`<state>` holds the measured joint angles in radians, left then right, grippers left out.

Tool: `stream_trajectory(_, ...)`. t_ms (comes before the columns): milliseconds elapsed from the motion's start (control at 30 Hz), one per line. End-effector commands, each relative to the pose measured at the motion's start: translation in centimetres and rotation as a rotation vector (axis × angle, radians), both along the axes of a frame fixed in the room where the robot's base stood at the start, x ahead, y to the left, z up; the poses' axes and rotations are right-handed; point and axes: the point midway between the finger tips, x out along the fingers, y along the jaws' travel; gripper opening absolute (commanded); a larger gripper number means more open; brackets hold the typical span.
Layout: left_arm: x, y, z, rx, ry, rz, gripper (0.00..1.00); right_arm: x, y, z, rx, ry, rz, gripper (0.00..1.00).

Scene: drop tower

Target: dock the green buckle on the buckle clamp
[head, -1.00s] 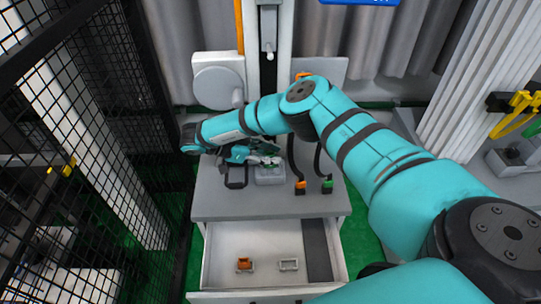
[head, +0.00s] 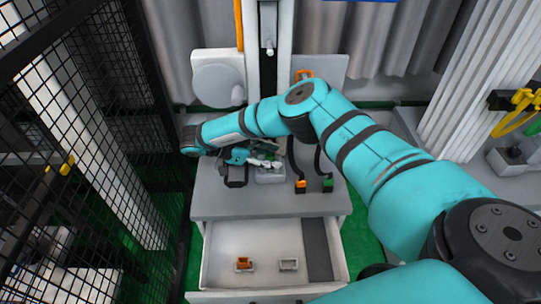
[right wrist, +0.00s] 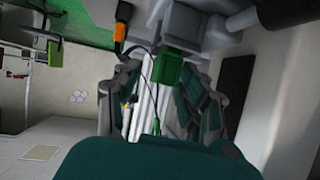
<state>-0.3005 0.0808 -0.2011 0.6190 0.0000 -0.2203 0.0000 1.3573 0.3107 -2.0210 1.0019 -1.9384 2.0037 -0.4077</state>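The green buckle (right wrist: 168,68) shows as a green block between the fingertips of my right gripper (right wrist: 158,75) in the right wrist view. A gap shows between it and the left finger, so the gripper looks open around it. In the head view the right gripper (head: 262,160) is over a light grey block (head: 270,177) on the cabinet top, probably the buckle clamp. A little green shows there; fingers hide most of the buckle. I cannot tell whether it is fully seated. My left gripper is not in view.
An orange connector (head: 300,186) and a green connector (head: 327,184) on black cables stand right of the block. The open drawer (head: 222,276) below holds an orange piece (head: 243,263) and a grey piece (head: 289,264). A black mesh fence (head: 100,100) stands at left.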

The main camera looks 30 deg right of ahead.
Motion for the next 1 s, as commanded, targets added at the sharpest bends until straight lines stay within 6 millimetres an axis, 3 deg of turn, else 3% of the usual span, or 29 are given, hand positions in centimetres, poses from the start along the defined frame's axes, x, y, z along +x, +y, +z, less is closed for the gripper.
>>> stream_trajectory(267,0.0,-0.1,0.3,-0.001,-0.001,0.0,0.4,0.0,0.0,0.4,0.0,-0.001,0.0,0.42)
stream_trajectory(400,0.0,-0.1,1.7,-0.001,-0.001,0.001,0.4,0.1,0.0,2.0,-0.001,-0.002,-0.001,0.42)
stream_trajectory(467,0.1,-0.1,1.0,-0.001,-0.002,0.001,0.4,0.6,1.3,2.0,-0.002,-0.004,0.006,0.42)
stream_trajectory(800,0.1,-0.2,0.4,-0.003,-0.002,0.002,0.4,3.0,7.5,5.5,-0.002,-0.005,0.004,0.42)
stream_trajectory(1000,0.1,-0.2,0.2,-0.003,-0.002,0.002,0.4,3.7,9.4,6.7,-0.003,-0.003,0.001,0.42)
